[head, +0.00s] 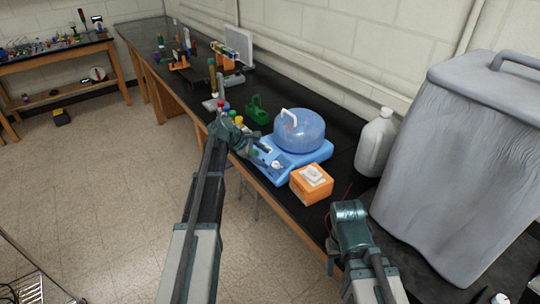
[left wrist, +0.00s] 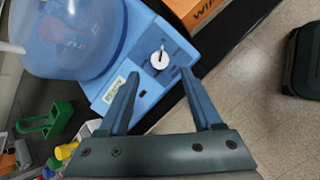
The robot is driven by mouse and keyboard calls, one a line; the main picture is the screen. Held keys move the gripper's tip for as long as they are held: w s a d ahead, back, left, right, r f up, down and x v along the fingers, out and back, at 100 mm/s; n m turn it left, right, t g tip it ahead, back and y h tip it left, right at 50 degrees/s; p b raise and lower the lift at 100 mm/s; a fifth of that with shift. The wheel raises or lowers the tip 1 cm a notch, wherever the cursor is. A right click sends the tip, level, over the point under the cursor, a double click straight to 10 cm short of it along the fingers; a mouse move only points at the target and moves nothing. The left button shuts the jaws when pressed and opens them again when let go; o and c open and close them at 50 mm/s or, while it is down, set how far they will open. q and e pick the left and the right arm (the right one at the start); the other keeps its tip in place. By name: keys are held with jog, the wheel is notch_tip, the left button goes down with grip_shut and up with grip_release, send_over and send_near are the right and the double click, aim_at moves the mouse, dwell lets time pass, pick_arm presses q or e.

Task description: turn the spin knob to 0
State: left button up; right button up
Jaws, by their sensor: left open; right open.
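The spin knob is a small white round dial (left wrist: 159,59) with a dark pointer line, on the front panel of a blue machine (left wrist: 152,25) with a clear blue domed lid. The machine also stands on the black bench in the head view (head: 310,158). My left gripper (left wrist: 159,73) is open, its fingertips on either side of the knob's near edge with visible gaps. Whether they are at the knob's height cannot be told. In the head view the left gripper (head: 262,158) is at the machine's front left corner. My right gripper (head: 350,222) is open and away from the machine.
An orange box (head: 311,184) stands close to the machine's right. A white jug (head: 375,143) and a large grey bin (head: 455,160) are further right. A green rack (head: 257,110) and several coloured bottle caps are left of the machine. The floor in front is clear.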

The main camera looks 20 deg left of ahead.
pick_arm(q)
jog(key=p+v, duration=0.4)
jog(key=v, duration=0.4)
jog(key=shift+p, duration=0.4)
pick_arm(e)
jog(key=shift+r, duration=2.95)
pick_arm(q)
jog(key=s+d+f+m+g+y+b, duration=0.1)
jog(key=s+d+f+m+g+b, duration=0.15)
jog(key=s+d+m, duration=0.45)
jog(key=s+d+f+m+g+y+b, duration=0.15)
jog(key=s+d+f, duration=0.3)
jog(key=d, duration=0.45)
jog(key=s+d+f+m+y+b, duration=0.1)
jog(key=s+d+f+m+y, duration=0.1)
jog(key=s+d+m, duration=0.2)
jog(key=s+d+f+m+g+y+b, duration=0.1)
jog(key=s+d+f+m+y, duration=0.1)
jog(key=s+m, duration=0.8)
jog(key=s+d+y, duration=0.1)
jog(key=s+d, duration=0.1)
jog(key=s, duration=0.2)
jog(key=shift+s+d+f+g, duration=0.15)
jog(key=shift+d+f+g, duration=0.1)
jog(key=shift+f+g, duration=0.1)
pick_arm(e)
notch_tip(320, 180, down, 6)
jog(key=shift+f, duration=0.25)
pick_arm(q)
jog(key=shift+m, duration=0.25)
